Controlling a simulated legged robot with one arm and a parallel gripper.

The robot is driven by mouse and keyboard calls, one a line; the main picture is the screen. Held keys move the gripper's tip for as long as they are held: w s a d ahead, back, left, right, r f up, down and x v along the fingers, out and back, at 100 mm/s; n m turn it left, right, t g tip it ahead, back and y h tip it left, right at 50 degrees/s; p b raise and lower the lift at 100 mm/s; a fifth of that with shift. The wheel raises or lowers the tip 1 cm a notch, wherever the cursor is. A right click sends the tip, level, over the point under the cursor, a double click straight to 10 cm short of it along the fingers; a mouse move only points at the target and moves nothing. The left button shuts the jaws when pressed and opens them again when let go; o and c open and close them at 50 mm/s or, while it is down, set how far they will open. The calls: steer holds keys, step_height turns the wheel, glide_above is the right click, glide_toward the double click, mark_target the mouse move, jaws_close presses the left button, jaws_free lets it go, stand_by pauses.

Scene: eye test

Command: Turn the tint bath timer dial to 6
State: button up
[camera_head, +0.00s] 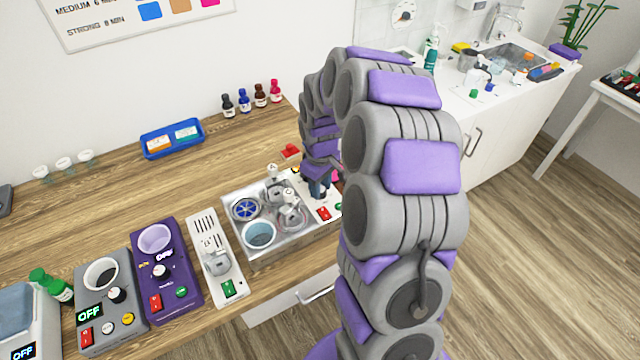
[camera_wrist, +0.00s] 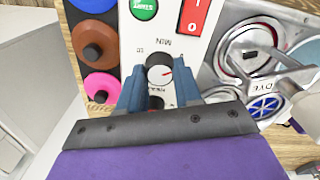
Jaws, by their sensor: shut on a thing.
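The tint bath's white control panel (camera_wrist: 165,22) fills the top middle of the wrist view. Its timer dial (camera_wrist: 159,69) is a round dark and silver knob with a red pointer mark, under upside-down "MIN" lettering. The mark points to the right in that view; the number it meets is not readable. My gripper (camera_wrist: 161,84) has its two blue fingers on either side of the dial, shut on it. In the head view my gripper (camera_head: 319,186) is over the panel and hides the dial. The panel's red switch (camera_head: 324,213) and green start button (camera_wrist: 144,8) show.
The metal bath (camera_head: 262,243) with several pots stands left of the panel in the head view. A purple heater (camera_head: 166,270) and grey heater (camera_head: 108,300) stand further left.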

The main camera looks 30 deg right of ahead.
steer(key=m+p, duration=0.2)
steer(key=m, duration=0.2)
steer(key=shift+r, duration=0.2)
steer(key=m+p, duration=0.2)
steer(key=m, duration=0.2)
steer(key=shift+m+p, duration=0.3)
steer(key=shift+p, duration=0.05)
steer(key=m+p, duration=0.2)
steer(key=m, duration=0.2)
steer(key=m+p, duration=0.2)
steer(key=m, duration=0.2)
steer(key=m+p, duration=0.4)
steer(key=m, duration=0.2)
steer(key=m+p, duration=0.2)
steer(key=m, duration=0.1)
steer(key=shift+m, duration=0.4)
steer(key=shift+w+f+m+p, duration=0.1)
steer(key=shift+m+p, duration=0.95)
steer(key=shift+m, duration=0.35)
